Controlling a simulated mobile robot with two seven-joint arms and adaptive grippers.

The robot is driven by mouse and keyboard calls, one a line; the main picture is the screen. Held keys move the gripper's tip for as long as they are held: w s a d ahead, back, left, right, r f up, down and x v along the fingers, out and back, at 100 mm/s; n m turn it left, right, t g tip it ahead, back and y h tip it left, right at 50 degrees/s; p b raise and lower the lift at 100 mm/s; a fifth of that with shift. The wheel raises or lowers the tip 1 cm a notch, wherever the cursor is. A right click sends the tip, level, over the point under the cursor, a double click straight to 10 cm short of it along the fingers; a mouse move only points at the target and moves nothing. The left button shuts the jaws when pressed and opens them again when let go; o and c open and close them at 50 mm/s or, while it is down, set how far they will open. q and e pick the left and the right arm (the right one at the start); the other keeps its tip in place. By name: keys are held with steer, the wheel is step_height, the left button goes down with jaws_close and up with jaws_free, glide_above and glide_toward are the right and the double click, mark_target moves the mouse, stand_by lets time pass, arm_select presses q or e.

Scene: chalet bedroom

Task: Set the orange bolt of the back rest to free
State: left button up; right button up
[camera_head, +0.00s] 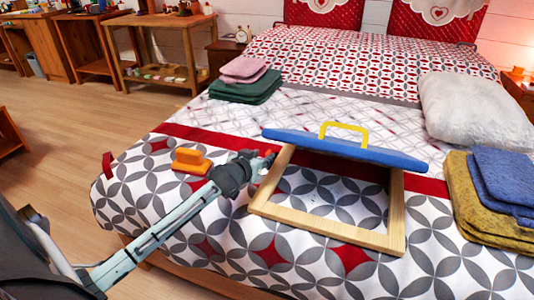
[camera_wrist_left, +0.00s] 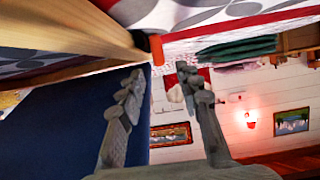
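The back rest lies on the bed as a pale wooden frame (camera_head: 330,235) with a raised blue panel (camera_head: 345,149), which carries a yellow handle (camera_head: 345,128). My left gripper (camera_head: 272,158) is at the panel's left end, by the frame's upper left corner. In the left wrist view its two fingers (camera_wrist_left: 160,72) are apart with nothing clearly between them. A small orange piece (camera_wrist_left: 140,41), perhaps the bolt, shows at the wooden edge just beyond one fingertip, partly hidden. I cannot tell its setting or whether a finger touches it. The right gripper is out of view.
An orange block (camera_head: 190,162) lies on the bed left of the frame. Folded green towels (camera_head: 247,90) lie behind it. A white pillow (camera_head: 475,112) and folded yellow and blue cloths (camera_head: 490,200) are at the right. The printed bedspread before the frame is clear.

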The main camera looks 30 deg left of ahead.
mark_target(267, 154)
arm_select(q)
steer(key=shift+x, duration=2.05)
jaws_close()
